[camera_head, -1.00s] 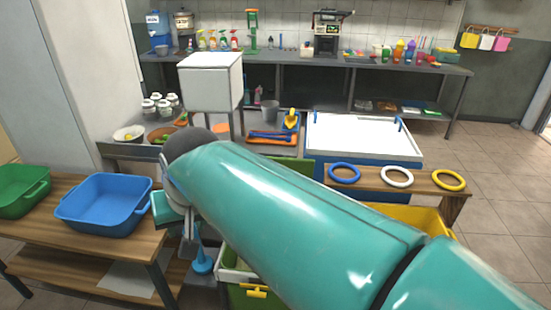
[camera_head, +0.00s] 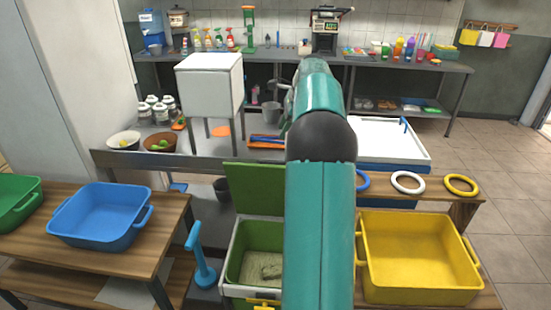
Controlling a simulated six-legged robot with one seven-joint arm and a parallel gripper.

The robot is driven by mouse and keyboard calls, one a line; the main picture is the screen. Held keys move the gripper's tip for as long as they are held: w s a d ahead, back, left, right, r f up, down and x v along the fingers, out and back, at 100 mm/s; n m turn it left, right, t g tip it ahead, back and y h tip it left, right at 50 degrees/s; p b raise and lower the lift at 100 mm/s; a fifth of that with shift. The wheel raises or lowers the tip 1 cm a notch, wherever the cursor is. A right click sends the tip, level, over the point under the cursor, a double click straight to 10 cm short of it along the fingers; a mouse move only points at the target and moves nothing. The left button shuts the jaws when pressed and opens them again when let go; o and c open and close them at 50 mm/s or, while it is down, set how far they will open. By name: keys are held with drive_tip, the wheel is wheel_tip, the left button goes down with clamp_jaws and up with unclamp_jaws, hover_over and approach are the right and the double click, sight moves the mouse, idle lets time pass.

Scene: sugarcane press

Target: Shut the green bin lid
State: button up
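The green bin (camera_head: 237,266) stands on the floor at the lower middle, with a pale rim and a yellow latch (camera_head: 262,302) at its front. Its green lid (camera_head: 258,190) stands raised at the back edge, so the bin is open and some pale contents show inside. My arm covers the right side of the bin and the lid. My gripper (camera_head: 287,100) is only partly seen beyond the arm's bend, in front of the back counter and apart from the lid. Its fingers are too hidden to tell whether they are open.
A yellow tub (camera_head: 415,285) is right of the bin. A blue plunger-like tool (camera_head: 200,255) stands to its left, beside a wooden table with a blue basin (camera_head: 98,216). A white box on legs (camera_head: 210,85) and a white-topped blue chest (camera_head: 390,138) stand behind.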

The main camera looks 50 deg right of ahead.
drive_tip(key=shift+m, duration=0.7)
drive_tip(key=w+f, duration=0.1)
drive_tip(key=f, duration=0.4)
drive_tip(key=w+f, duration=0.1)
drive_tip(key=f, duration=0.3)
drive_tip(key=w+d+f, duration=0.1)
drive_tip(key=w+f, duration=0.1)
drive_tip(key=f, duration=0.3)
drive_tip(key=shift+f, duration=0.3)
drive_tip(key=shift+c, duration=0.5)
clamp_jaws()
